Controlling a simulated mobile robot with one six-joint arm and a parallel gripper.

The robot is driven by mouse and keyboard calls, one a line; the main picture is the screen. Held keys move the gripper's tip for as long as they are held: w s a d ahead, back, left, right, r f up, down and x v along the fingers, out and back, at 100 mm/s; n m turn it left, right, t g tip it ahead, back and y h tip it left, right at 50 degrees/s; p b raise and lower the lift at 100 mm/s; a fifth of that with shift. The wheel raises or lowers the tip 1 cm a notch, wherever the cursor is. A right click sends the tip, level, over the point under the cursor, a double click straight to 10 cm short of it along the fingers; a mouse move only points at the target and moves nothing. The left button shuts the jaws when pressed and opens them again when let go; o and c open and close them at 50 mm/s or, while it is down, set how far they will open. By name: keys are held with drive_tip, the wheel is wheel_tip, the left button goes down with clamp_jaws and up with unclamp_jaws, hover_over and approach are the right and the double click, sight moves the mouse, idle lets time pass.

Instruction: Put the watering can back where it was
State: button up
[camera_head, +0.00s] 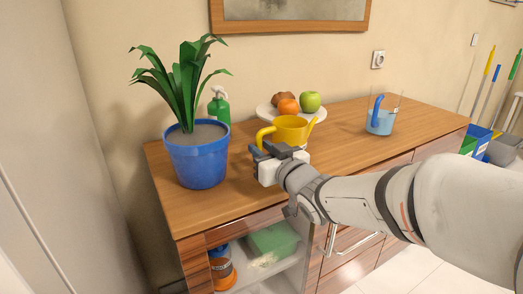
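The yellow watering can (291,128) is over the middle of the wooden counter (353,149), in front of the fruit plate. It looks upright, with its spout to the right and its curved handle to the left. My gripper (260,151) is at the handle, and its dark fingers overlap the handle's lower part. I cannot tell whether the fingers are closed on it. My gripper hides the can's lower part, so whether it touches the counter is unclear.
A blue pot with a leafy plant (198,158) stands left, with a green bottle (219,106) behind. A white plate (264,113) holds fruit. A clear container with blue contents (380,122) stands right. The cabinet below the counter is open, showing a green box (272,239). Counter space right of the can is clear.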

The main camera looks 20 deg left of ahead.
drive_tip(key=shift+o, duration=0.8)
drive_tip(key=shift+r, duration=0.25)
drive_tip(key=p+v, duration=0.3)
drive_tip(key=v, duration=0.9)
drive_tip(key=w+d+f+m+g+h, duration=0.1)
drive_tip(key=d+f+m+h, duration=0.2)
drive_tip(key=d+f+h, duration=0.45)
drive_tip(key=w+d+f+m+g+h, duration=0.1)
drive_tip(key=w+d+f+m+h, duration=0.2)
drive_tip(key=d, duration=0.8)
drive_tip(key=s+d+f+m+g+h, duration=0.1)
drive_tip(key=s+d+f+m+g, duration=0.1)
drive_tip(key=s, duration=0.6)
drive_tip(key=s+d+f+m+g+h, duration=0.1)
drive_tip(key=s+d+f+g+h, duration=0.1)
drive_tip(key=s+d+f+g, duration=0.2)
drive_tip(key=s+d+g, duration=0.2)
drive_tip(key=s, duration=0.1)
drive_tip(key=shift+s+m+g, duration=0.3)
drive_tip(key=shift+s+m, duration=0.1)
